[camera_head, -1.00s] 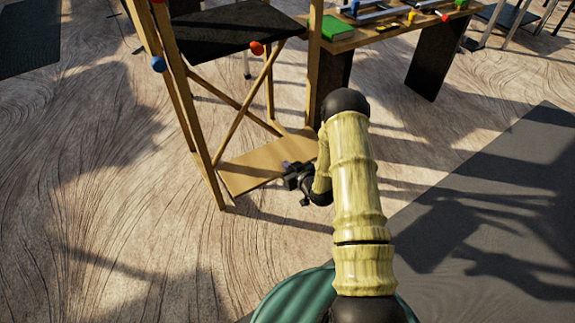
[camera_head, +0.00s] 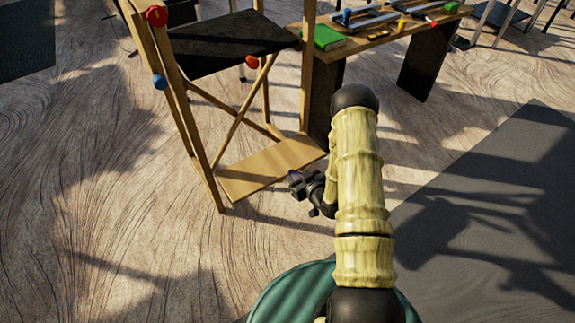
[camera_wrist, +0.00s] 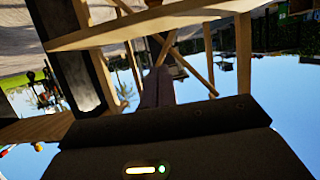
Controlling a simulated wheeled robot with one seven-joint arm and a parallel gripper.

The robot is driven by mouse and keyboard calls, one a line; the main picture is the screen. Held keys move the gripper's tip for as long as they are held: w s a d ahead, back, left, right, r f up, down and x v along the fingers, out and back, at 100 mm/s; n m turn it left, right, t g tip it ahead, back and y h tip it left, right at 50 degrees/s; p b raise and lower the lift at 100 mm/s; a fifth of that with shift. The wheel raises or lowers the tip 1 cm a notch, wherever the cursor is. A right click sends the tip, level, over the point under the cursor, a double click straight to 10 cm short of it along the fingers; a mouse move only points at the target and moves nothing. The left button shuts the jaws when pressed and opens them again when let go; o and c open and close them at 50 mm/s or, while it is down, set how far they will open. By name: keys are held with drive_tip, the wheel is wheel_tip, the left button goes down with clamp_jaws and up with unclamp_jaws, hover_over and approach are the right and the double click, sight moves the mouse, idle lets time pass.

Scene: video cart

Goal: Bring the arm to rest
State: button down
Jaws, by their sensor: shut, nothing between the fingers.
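My arm, with pale bamboo-like links, rises at the right of centre in the head view and bends at a dark elbow. My gripper (camera_head: 298,184) is dark and small beyond the arm, just right of the tall chair's wooden footrest (camera_head: 262,171). It looks apart from the footrest, but its height above the floor is hard to judge. In the wrist view the closed fingers (camera_wrist: 157,88) stick out past the dark gripper body, with nothing held.
The tall wooden chair has a black seat (camera_head: 220,45) and coloured knobs. A wooden table (camera_head: 362,42) with a green book (camera_head: 328,37) and several small items stands behind. A dark mat (camera_head: 500,210) lies right. Floor at left is clear. The wrist view looks upside down.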

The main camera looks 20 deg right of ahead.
drive_tip(key=shift+v, duration=1.15)
